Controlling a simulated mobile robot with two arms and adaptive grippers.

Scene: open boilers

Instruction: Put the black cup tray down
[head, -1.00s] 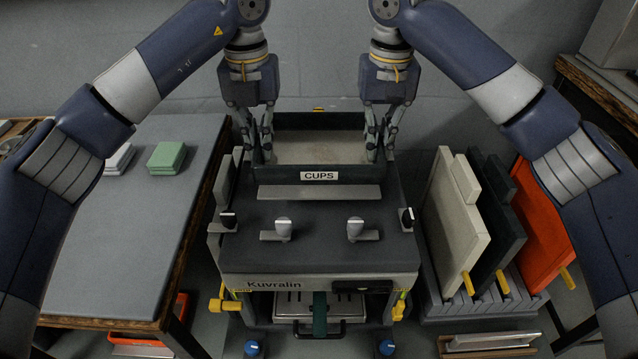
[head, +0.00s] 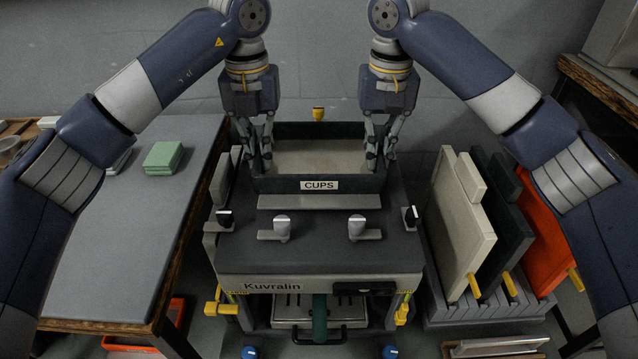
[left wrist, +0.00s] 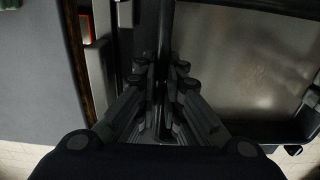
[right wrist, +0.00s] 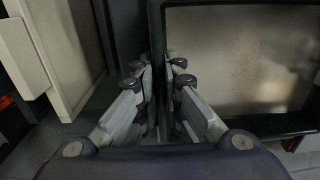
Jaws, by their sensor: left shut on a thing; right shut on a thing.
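The black cup tray (head: 275,184) carries a white CUPS label on its front wall and has a pale inner floor. It is at the top rear of the Kuvralin boiler (head: 320,250). I cannot tell whether it touches the boiler top. My left gripper (head: 262,168) is shut on the tray's left wall, and the wall runs between its fingers in the left wrist view (left wrist: 165,70). My right gripper (head: 376,165) is shut on the right wall, which also shows in the right wrist view (right wrist: 157,60). The tray looks about level and empty.
A side table (head: 130,230) with a green stack of cloths (head: 163,157) stands at the left. A rack at the right holds a cream panel (head: 450,220), a dark panel and an orange panel (head: 545,235). Several knobs line the boiler's top front.

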